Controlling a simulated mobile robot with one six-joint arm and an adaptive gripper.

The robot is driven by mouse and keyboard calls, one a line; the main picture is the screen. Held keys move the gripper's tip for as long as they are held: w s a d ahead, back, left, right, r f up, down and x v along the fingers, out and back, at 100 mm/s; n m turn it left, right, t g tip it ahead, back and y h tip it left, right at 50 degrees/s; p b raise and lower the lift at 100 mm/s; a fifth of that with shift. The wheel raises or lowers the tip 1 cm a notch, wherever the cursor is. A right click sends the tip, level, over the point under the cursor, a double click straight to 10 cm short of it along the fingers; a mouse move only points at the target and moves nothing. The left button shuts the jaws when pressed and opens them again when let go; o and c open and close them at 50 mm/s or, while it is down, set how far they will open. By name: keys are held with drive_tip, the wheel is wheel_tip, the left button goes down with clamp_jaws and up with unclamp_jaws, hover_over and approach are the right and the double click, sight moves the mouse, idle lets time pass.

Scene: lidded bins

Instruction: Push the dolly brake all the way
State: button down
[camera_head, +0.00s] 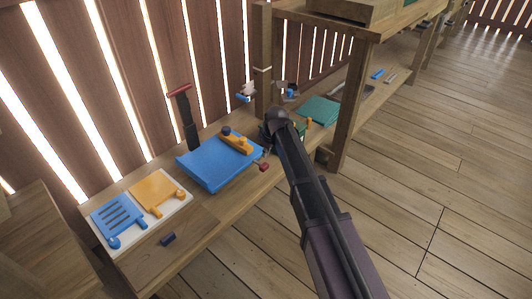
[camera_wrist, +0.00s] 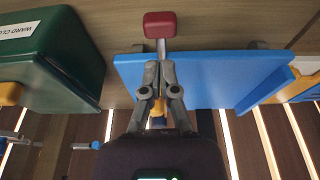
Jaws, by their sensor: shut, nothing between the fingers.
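A blue dolly-like platform (camera_head: 215,163) lies on the wooden bench, with a yellow piece on top and a dark upright with a red top bar at its back. A red block (camera_head: 264,167), which looks like the brake pedal, sticks out at its right front. In the wrist view the red block (camera_wrist: 161,24) sits on a short metal rod beside the blue platform (camera_wrist: 205,75). My gripper (camera_wrist: 158,68) is shut and empty, its fingertips close to the rod below the red block in that view; I cannot tell whether they touch. In the head view my arm hides the fingertips.
A green bin (camera_wrist: 55,55) with a white label stands beside the platform in the wrist view. A wooden post (camera_head: 341,110) stands right of my arm.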

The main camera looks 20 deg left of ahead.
drive_tip(key=d+p+v, duration=0.1)
drive_tip(key=p+v, duration=0.6)
drive_tip(key=v, duration=0.2)
drive_tip(key=shift+s+f+p, duration=0.15)
drive_tip(key=shift+s+p, duration=0.05)
drive_tip(key=shift+p, duration=0.15)
idle(0.5)
drive_tip(key=s+d+m+h+p, duration=0.1)
drive_tip(key=s+d+m, duration=0.4)
drive_tip(key=d, duration=0.8)
drive_tip(key=s+d+r+m+g+h, duration=0.1)
drive_tip(key=s+d+m, duration=0.4)
drive_tip(key=d, duration=0.8)
drive_tip(key=s+d+m+h+p, duration=0.1)
drive_tip(key=s+d+m, duration=0.4)
drive_tip(key=d, duration=0.8)
wheel_tip(320, 180, up, 38)
drive_tip(key=n+p, duration=0.1)
drive_tip(key=p, duration=3.6)
drive_tip(key=shift+s, duration=0.3)
drive_tip(key=shift+f, duration=0.15)
